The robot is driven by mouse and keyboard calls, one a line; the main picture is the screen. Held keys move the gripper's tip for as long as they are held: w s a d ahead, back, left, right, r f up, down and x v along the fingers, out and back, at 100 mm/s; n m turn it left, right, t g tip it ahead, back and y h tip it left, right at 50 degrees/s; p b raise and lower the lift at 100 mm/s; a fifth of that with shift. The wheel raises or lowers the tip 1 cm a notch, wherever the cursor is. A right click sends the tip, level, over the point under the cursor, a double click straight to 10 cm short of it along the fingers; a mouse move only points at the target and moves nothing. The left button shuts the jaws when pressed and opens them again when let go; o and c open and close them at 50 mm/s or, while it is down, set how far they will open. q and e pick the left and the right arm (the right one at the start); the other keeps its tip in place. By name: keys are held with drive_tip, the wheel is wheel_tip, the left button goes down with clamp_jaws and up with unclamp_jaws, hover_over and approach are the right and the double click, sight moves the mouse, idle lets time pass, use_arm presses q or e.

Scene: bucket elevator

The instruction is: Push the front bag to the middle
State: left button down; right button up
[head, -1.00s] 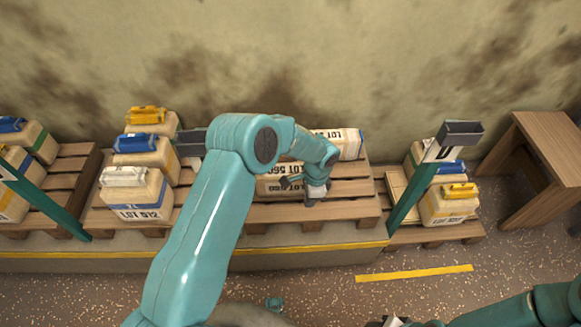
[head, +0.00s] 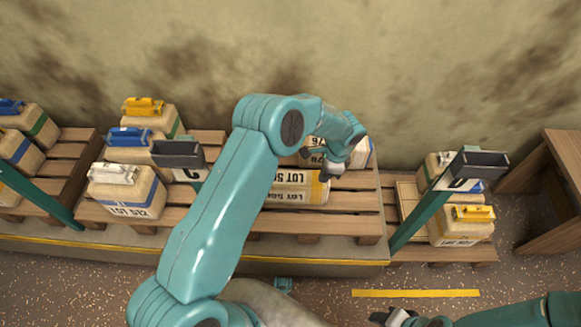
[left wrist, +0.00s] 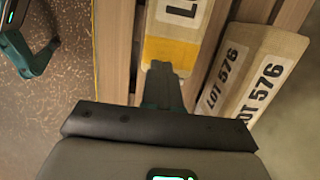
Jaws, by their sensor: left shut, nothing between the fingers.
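The front bag (head: 303,192) is a long cream bag with a LOT label and a yellow end band. It lies on the middle pallet (head: 345,222), and my left arm hides part of it. A second cream bag, LOT 576 (left wrist: 250,80), lies behind it, mostly hidden by my arm in the head view. My left gripper (head: 329,173) is shut and empty, at the yellow end of the front bag. In the left wrist view the fingers (left wrist: 162,72) reach the yellow band; I cannot tell if they touch. My right gripper (head: 388,318) shows at the bottom edge.
Stacked bags with white, blue and yellow clips stand on the middle pallet's left (head: 125,190). More bags (head: 460,228) stand on the right pallet. Teal posts with dark boxes (head: 480,164) rise between pallets. A wooden table (head: 562,165) is far right. The pallet's right front is bare.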

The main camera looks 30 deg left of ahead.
sight(283, 180)
use_arm(q)
drive_tip(key=shift+w, duration=0.15)
drive_tip(key=shift+a, duration=0.25)
drive_tip(key=s+a, duration=0.2)
drive_tip(key=a, duration=0.1)
drive_tip(key=s+a, duration=0.2)
drive_tip(key=a, duration=0.1)
drive_tip(key=s+a, duration=0.2)
drive_tip(key=a, duration=0.2)
drive_tip(key=shift+s, duration=0.35)
drive_tip(key=shift+f+b, duration=0.4)
drive_tip(key=shift+f, duration=0.2)
drive_tip(key=shift+w+d+f+b, duration=0.1)
drive_tip(key=shift+f+b, duration=0.15)
drive_tip(key=shift+b, duration=0.05)
drive_tip(key=shift+r, duration=0.1)
use_arm(e)
drive_tip(key=shift+w+a+f, duration=0.1)
drive_tip(key=shift+f, duration=0.55)
